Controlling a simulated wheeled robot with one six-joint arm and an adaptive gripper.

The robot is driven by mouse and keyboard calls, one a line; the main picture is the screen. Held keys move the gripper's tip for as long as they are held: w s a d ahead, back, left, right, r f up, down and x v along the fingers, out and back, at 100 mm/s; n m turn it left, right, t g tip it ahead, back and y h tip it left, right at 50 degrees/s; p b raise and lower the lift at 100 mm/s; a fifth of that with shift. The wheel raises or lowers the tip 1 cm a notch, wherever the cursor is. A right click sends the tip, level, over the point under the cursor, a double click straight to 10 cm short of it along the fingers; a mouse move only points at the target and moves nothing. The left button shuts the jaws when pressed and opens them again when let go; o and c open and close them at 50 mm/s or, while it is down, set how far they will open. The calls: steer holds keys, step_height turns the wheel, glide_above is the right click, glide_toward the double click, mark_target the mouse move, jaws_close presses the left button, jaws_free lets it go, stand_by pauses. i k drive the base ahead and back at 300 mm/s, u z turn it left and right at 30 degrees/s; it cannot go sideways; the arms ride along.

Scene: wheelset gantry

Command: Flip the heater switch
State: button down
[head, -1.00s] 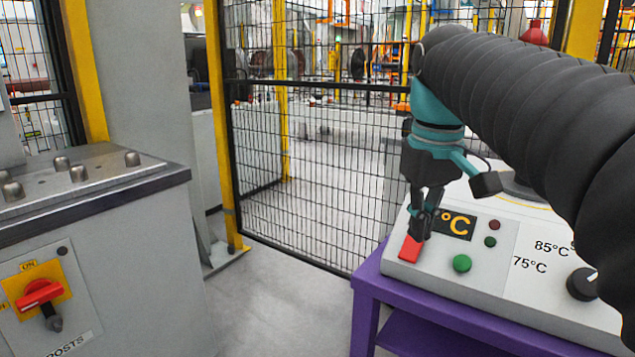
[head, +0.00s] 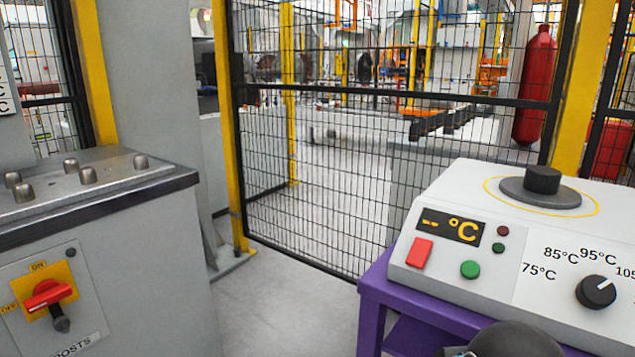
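The heater (head: 455,290) is a white sloped-front box on a purple stand at the right in the head view. Its red rocker switch (head: 419,253) sits at the left of the front panel, uncovered, with nothing touching it. I cannot tell which side of it is pressed. The display (head: 451,226) above it shows orange dashes and °C. A green button (head: 470,269), small red and green lamps and a black temperature dial (head: 596,292) are to its right. My gripper is not in view; only a dark part of my arm shows at the bottom edge.
A grey cabinet (head: 150,270) with a red rotary handle (head: 47,294) marked ON and OFF stands at the left. A black mesh fence (head: 330,190) with yellow posts closes the back. The purple stand (head: 372,318) carries the heater. Bare floor lies between cabinet and stand.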

mark_target(419, 249)
steer(key=u, duration=1.75)
steer(key=k, duration=0.75)
steer(key=z, duration=1.7)
